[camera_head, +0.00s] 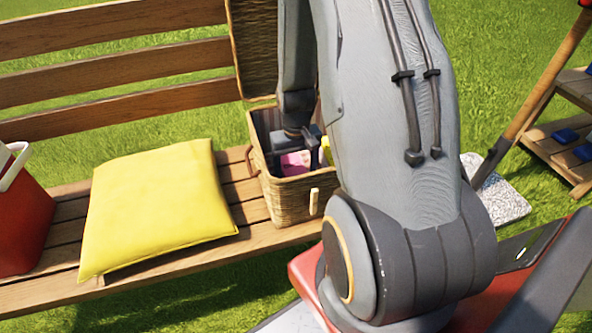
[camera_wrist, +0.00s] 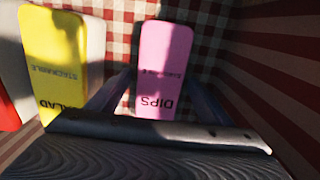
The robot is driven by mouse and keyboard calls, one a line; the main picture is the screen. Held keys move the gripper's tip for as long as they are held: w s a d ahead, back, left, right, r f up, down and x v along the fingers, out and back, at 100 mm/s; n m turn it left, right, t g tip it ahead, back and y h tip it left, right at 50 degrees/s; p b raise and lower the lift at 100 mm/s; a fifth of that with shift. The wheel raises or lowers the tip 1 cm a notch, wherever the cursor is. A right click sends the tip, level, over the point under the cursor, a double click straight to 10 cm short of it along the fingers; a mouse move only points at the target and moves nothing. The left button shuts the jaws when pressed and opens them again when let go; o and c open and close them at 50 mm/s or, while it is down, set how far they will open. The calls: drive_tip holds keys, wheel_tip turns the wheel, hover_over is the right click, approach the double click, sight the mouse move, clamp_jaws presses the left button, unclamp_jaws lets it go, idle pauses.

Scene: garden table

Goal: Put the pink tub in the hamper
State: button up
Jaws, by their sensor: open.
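The pink tub (camera_wrist: 163,60), lettered DIPS, is inside the hamper, between my gripper's two fingers in the wrist view. In the head view a bit of the pink tub (camera_head: 293,162) shows below my gripper. My gripper (camera_wrist: 160,98) is open and reaches down into the hamper; its fingers show on both sides of the tub, and I cannot tell if they touch it. The wicker hamper (camera_head: 290,200) stands on the bench with its lid raised. Its red and white checked lining (camera_wrist: 118,25) fills the wrist view. My arm hides the hamper's right side in the head view.
A yellow tub (camera_wrist: 58,60) stands left of the pink one in the hamper, with a red thing at the far left edge. A yellow cushion (camera_head: 160,205) and a red cooler (camera_head: 22,215) are on the bench (camera_head: 60,285). A shelf (camera_head: 560,135) stands at the right.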

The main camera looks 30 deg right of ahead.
sight(296, 173)
wheel_tip(296, 173, up, 12)
drive_tip(key=p, duration=0.2)
drive_tip(key=shift+r+p, duration=0.15)
drive_tip(key=shift+p, duration=0.15)
idle(0.5)
